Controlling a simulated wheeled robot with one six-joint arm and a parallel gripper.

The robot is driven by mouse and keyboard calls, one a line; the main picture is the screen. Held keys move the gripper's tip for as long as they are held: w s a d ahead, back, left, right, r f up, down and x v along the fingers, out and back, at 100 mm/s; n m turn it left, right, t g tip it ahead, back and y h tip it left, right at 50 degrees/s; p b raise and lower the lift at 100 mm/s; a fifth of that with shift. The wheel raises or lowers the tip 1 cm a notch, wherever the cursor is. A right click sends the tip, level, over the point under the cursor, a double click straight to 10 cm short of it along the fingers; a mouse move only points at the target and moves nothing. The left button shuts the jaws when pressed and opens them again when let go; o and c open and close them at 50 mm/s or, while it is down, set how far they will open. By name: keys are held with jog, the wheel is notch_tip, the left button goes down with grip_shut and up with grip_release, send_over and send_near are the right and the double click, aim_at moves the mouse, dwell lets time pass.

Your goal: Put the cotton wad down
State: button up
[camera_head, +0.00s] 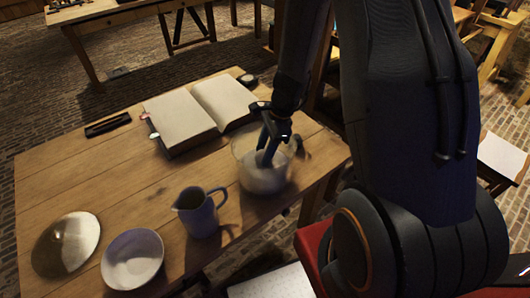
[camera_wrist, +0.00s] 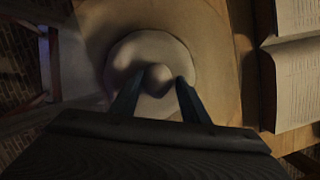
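A clear glass jar (camera_head: 252,174) stands near the table's right edge, with pale stuff in its lower part. My gripper (camera_head: 265,159) reaches down into the jar from above. In the wrist view, a small round grey ball (camera_wrist: 157,78), which looks like the cotton wad, lies between the two fingertips of my gripper (camera_wrist: 160,78). A pale round surface (camera_wrist: 150,45) shows behind it. The fingers stand apart, a little wider than the ball, with a narrow gap at the right. The wad is not clear in the head view.
A grey jug (camera_head: 198,214) stands left of the jar, with a white bowl (camera_head: 132,260) and a round glossy dish or lid (camera_head: 66,244) farther left. An open book (camera_head: 185,118) lies behind the jar. The wooden table's (camera_head: 75,180) left middle is clear.

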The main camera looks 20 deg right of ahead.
jog(key=shift+s+f, duration=0.5)
jog(key=shift+f, duration=0.15)
jog(key=shift+r+p, duration=0.7)
jog(key=shift+p, duration=0.05)
jog(key=w+b+v, duration=0.1)
jog(key=b+v, duration=0.1)
jog(key=v, duration=1)
jog(key=s+a+r+n+h, duration=0.1)
jog(key=s+a+r+n, duration=0.1)
jog(key=n, duration=0.7)
jog(key=s+a+r+n+t+h, duration=0.1)
jog(key=s+a+r+n+h, duration=0.1)
jog(key=s+r+n, duration=0.2)
jog(key=s+n, duration=0.3)
jog(key=n, duration=0.2)
jog(key=shift+n, duration=0.4)
jog(key=shift+s+r, duration=0.1)
